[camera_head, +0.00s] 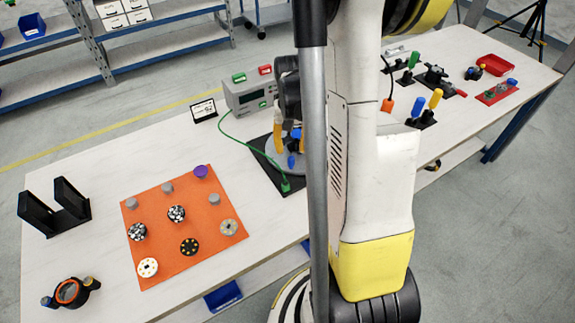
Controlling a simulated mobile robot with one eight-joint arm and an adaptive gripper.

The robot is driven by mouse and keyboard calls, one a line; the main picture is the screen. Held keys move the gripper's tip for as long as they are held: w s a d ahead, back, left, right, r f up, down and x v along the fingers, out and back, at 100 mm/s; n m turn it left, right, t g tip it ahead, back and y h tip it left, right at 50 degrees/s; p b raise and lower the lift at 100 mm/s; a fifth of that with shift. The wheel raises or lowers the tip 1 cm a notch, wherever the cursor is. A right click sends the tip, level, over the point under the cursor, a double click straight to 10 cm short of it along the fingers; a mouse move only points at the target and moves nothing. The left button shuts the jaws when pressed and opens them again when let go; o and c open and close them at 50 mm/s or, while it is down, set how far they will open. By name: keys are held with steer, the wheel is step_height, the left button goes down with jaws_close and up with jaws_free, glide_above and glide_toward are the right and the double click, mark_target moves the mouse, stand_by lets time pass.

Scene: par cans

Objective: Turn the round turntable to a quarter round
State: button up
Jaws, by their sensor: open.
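The round grey turntable (270,151) sits on a black base plate (262,172) in the middle of the table, partly hidden behind my arm. A yellow-orange upright piece (278,137) and a blue piece (291,160) stand on or at it. My gripper (290,116) is dark and points down over the turntable's back part. It is open. Its fingertips are partly hidden by my arm, and I cannot tell whether they touch anything.
A grey device (250,95) with a green cable stands behind the turntable. An orange mat (205,215) with several round parts lies to the left. A black U-shaped stand (54,212) is at far left. Several coloured-handled clamps and a red tray (497,65) are at right.

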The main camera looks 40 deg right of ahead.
mark_target(291, 158)
step_height(291, 158, down, 6)
steer(key=shift+f+b, duration=0.2)
steer(key=shift+b, duration=0.8)
jaws_close()
